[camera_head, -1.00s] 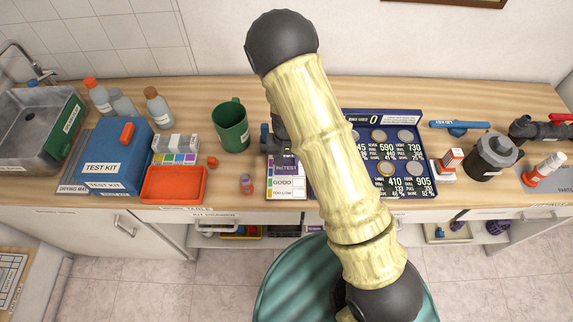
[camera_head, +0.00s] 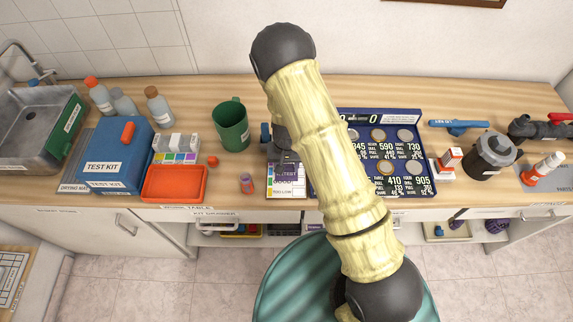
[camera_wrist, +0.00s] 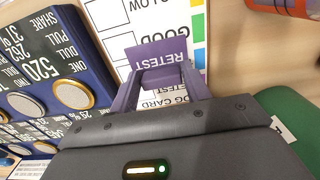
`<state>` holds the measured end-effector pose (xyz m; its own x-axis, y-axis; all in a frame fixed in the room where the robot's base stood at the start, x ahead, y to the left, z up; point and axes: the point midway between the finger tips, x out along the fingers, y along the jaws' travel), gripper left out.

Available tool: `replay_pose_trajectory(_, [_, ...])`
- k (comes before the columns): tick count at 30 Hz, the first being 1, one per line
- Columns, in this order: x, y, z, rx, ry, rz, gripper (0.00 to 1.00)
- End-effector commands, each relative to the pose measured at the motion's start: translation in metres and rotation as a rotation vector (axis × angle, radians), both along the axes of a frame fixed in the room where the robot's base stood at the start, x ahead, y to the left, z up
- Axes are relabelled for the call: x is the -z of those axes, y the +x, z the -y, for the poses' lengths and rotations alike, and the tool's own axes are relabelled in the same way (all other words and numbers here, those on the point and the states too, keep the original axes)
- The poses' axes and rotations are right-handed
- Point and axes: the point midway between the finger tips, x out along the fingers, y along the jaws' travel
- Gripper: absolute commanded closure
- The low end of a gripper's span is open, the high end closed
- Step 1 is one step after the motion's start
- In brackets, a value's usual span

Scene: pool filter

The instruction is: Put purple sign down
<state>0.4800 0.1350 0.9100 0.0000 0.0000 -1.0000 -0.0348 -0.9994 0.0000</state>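The purple sign (camera_wrist: 158,54), marked RETEST, shows in the wrist view at the fingertips of my gripper (camera_wrist: 160,78). The fingers appear closed on its near part, one at each side. The sign is over a white log card (camera_wrist: 197,20) with GOOD and LOW rows and coloured squares. I cannot tell whether its underside touches the card. In the head view the sign and my gripper are small and dark above the card (camera_head: 286,193), partly hidden by my arm.
A blue coin board (camera_head: 428,168) lies right of the card, close to my gripper. A green mug (camera_head: 232,128) stands behind left. Bare wood lies between tray and card.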

Motion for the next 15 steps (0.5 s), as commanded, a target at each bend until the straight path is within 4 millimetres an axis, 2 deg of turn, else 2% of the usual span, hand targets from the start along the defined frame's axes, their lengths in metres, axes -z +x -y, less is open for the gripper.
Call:
replay_pose_trajectory(1, [-0.0004,0.0001,0.0,0.0,0.0,0.0,0.42])
replay_pose_trajectory(3, [-0.0004,0.0001,0.0,0.0,0.0,0.0,0.34])
replay_pose_trajectory(15, [-0.0067,0.0005,-0.0004,-0.002,0.0,0.002,0.34])
